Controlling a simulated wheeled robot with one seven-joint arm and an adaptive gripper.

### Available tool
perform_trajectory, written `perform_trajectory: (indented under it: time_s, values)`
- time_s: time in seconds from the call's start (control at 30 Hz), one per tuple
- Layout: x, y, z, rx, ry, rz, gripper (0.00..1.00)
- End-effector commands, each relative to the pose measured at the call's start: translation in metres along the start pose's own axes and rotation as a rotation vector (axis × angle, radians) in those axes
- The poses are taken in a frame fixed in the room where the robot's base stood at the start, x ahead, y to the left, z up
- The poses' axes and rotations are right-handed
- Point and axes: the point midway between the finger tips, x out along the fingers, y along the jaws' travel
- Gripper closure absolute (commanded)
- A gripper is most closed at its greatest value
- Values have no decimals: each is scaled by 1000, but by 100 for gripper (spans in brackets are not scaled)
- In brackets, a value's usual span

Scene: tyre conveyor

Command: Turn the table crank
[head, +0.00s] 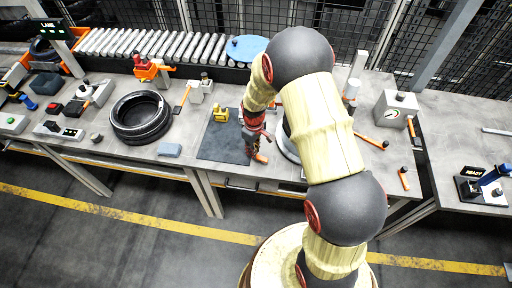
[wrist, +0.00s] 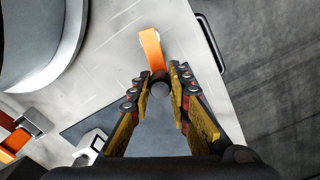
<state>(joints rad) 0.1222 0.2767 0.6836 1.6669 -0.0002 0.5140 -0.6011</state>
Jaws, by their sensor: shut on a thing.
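The table crank has an orange arm (wrist: 151,48) and a dark round knob (wrist: 160,88), seen in the wrist view near the table's front edge. My gripper (wrist: 159,90) has its two fingers closed on the knob, one on each side. The orange arm runs away from the knob toward the top of that view. In the head view my gripper (head: 257,153) is low over the table, just right of the dark mat; my own arm hides part of the area there. A round base (head: 287,143) stands beside it, mostly hidden behind my arm.
A tyre (head: 140,117) lies on the table to the left. A dark mat (head: 222,148) with a yellow block (head: 221,114) lies left of my gripper. A gauge box (head: 396,107) and orange levers are to the right. A roller conveyor (head: 150,45) runs behind.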

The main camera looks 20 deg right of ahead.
Motion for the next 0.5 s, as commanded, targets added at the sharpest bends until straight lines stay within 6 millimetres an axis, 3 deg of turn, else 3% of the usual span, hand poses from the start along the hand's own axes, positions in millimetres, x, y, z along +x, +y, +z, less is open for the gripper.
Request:
perform_trajectory:
  time_s: [0.5]
  values:
    - [-1, -21, 11, -490, 1, 0, 100]
